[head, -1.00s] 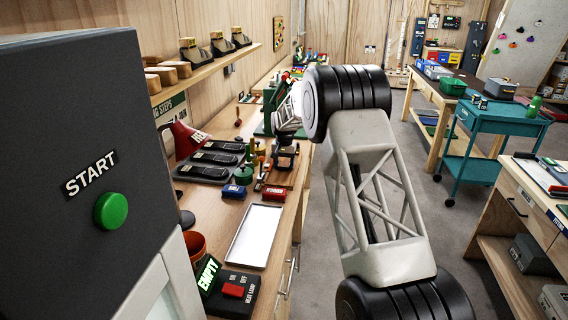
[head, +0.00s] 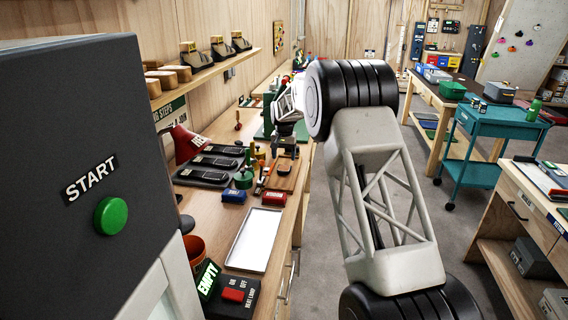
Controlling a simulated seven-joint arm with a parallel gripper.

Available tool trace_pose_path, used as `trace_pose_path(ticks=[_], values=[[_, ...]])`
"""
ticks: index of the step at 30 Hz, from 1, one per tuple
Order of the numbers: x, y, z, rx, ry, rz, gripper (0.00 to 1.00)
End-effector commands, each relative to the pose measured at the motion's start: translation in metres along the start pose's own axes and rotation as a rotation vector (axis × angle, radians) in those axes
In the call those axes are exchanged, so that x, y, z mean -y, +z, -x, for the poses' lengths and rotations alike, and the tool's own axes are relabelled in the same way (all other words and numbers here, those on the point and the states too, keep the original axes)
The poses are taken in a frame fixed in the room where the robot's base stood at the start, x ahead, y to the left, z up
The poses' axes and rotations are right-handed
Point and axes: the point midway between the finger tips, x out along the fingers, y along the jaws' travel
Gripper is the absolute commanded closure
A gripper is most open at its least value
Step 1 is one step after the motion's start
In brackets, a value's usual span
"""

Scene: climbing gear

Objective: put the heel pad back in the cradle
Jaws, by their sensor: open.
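My gripper (head: 284,148) is small and far off, over the workbench near its right edge. It is open and points down above a small brown wooden board (head: 284,175). Whether anything lies between its fingers is too small to tell. I cannot tell which piece is the heel pad or which holder is the cradle.
A dark cabinet with a green START button (head: 111,216) fills the left foreground.

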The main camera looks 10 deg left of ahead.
Motion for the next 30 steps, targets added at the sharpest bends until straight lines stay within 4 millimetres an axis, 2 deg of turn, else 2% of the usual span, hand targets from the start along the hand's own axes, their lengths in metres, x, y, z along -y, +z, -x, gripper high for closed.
trace_pose_path(ticks=[3,12,18,30], values=[[0.0,0.0,0.022,-0.003,-0.001,0.0,0.29],[0.0,0.0,0.057,-0.002,-0.001,0.0,0.29],[0.0,0.0,0.065,-0.001,0.0,0.0,0.29],[0.0,0.0,0.065,-0.001,0.0,0.0,0.29]])
